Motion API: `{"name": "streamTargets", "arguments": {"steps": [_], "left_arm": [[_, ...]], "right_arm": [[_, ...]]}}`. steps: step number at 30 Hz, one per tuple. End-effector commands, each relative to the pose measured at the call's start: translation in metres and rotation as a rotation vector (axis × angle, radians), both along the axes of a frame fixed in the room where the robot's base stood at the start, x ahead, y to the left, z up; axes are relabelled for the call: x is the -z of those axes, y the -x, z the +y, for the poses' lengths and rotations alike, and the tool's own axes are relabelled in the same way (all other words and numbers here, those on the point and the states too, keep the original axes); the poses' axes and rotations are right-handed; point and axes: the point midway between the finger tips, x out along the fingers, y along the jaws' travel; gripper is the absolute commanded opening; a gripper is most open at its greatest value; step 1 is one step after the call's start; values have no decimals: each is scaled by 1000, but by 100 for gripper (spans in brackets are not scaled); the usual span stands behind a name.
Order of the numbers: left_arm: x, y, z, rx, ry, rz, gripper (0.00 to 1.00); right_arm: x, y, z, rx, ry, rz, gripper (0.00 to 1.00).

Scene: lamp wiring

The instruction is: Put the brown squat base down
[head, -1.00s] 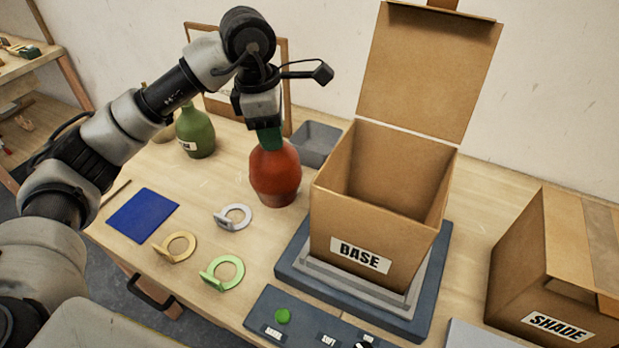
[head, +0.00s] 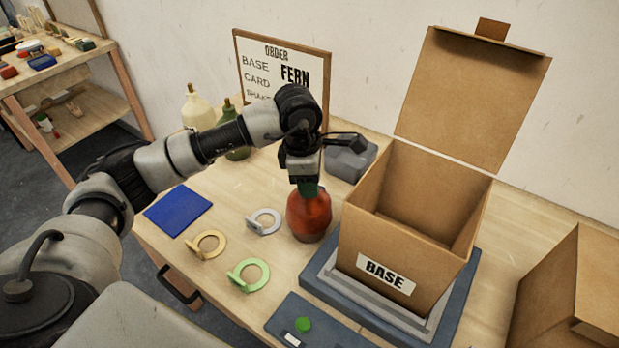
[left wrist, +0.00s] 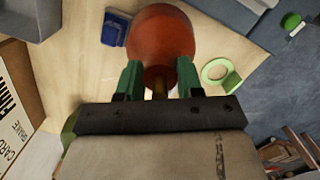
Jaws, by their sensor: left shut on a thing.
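The brown squat base (head: 309,217) is a rounded red-brown bottle shape with a narrow neck. My left gripper (head: 307,187) is shut on its neck from above, and the base hangs upright just left of the BASE box. Its bottom is at or close to the table top; I cannot tell whether it touches. In the left wrist view the base (left wrist: 161,42) shows between the green fingers (left wrist: 159,80). My right gripper is not in view.
The open BASE box (head: 400,240) stands on a grey and blue platform to the right. Grey (head: 263,222), yellow (head: 206,246) and green (head: 249,275) rings lie left of the base. Green (head: 236,140) and cream (head: 197,110) bottles and a grey bin (head: 350,160) stand behind.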

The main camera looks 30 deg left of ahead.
Motion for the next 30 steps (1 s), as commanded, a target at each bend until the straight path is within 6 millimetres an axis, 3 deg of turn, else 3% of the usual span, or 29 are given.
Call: {"name": "streamTargets", "arguments": {"steps": [5,6,10,22,30], "left_arm": [[3,-1,0,0,2,-4,0],[3,0,0,0,0,0,43],[2,0,0,0,0,0,62],[-5,0,1,0,0,-2,62],[-59,2,7,-1,0,-8,62]], "right_arm": [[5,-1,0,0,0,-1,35],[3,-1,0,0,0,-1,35],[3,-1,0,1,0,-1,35],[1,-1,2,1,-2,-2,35],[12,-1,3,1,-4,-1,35]]}}
